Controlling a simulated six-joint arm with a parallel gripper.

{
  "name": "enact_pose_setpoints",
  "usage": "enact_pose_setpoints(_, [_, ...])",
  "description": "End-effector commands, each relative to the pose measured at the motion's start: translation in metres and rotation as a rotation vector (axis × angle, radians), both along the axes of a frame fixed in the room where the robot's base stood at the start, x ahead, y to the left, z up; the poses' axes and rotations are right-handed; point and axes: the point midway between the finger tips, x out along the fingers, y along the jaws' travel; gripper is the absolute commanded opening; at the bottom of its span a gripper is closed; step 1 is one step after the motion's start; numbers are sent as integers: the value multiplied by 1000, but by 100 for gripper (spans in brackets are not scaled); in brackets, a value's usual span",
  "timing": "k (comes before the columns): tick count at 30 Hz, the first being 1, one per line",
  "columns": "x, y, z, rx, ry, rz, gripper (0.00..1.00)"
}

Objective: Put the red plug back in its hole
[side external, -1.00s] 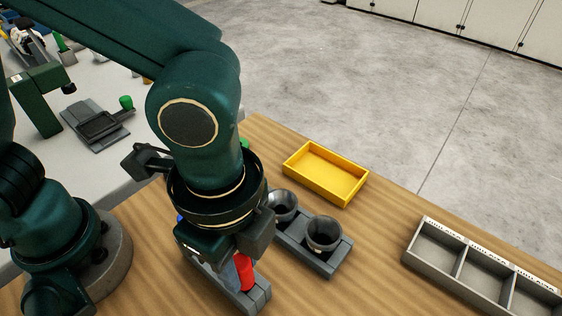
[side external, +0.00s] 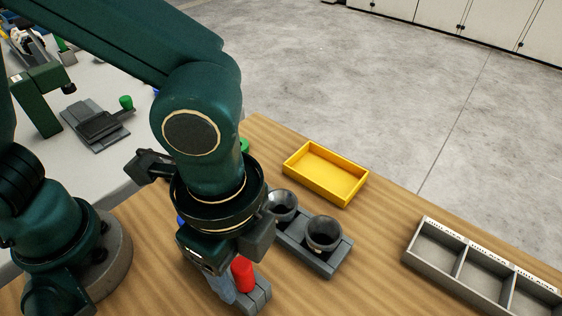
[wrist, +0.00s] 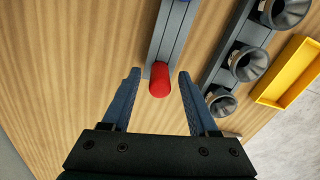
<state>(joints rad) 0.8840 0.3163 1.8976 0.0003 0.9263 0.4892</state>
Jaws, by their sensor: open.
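The red plug (side external: 243,274) stands upright at the near end of the grey block (side external: 262,293). Its lower end meets the block; I cannot tell how deep it sits. In the wrist view the red plug (wrist: 160,82) shows at the end of the long grey block (wrist: 172,35), between my gripper's spread fingers (wrist: 160,74). There is a gap on both sides, and neither finger touches it. In the side view my gripper (side external: 222,285) is low beside the plug, on its left, with its fingers partly hidden.
A grey holder with dark cups (side external: 323,234) stands close to the right of the block. A yellow tray (side external: 325,172) lies behind it. A grey compartment box (side external: 485,270) is at the far right.

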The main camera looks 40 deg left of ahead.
Motion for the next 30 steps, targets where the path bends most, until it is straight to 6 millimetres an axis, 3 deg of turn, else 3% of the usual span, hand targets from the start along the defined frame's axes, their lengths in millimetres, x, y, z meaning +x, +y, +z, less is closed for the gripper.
enact_pose_setpoints(5, [1,-2,21,-6,-5,0,60])
enact_pose_setpoints(18, [1,-1,103,-5,-3,-1,60])
enact_pose_setpoints(26, [0,0,123,-2,0,0,60])
enact_pose_setpoints(30, [7,11,127,-19,-15,70,60])
